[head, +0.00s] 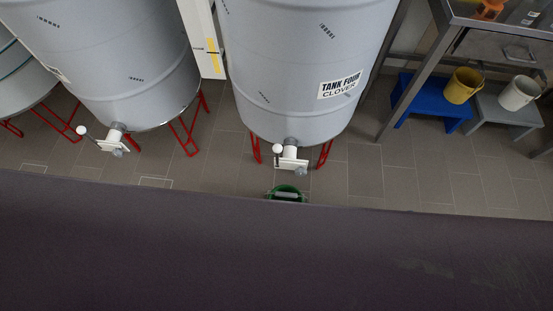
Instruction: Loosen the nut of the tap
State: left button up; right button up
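Two taps show in the head view. One tap (290,156) is white with grey fittings and sits low on the front of the tank labelled "TANK FOUR CLOVER" (310,65). A second tap (113,141) of the same kind sits on the tank to its left (110,60). Each has a grey nut-like fitting, such as the one (291,142) between the tank four tap and its tank. The picture is too small to tell how tight any nut is. Neither of my grippers is in view.
A green bucket (286,192) stands below the tank four tap, partly hidden by a dark surface (270,250) across the foreground. Red stands (185,132) hold the tanks. At right are a blue stool (428,103), yellow bucket (463,85), white bucket (518,93) and metal table (500,22).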

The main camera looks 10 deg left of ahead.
aim_at(300, 172)
jog(key=k+l, duration=0.2)
jog(key=k+j+z, duration=0.15)
jog(key=j, duration=2)
jog(key=i, duration=0.1)
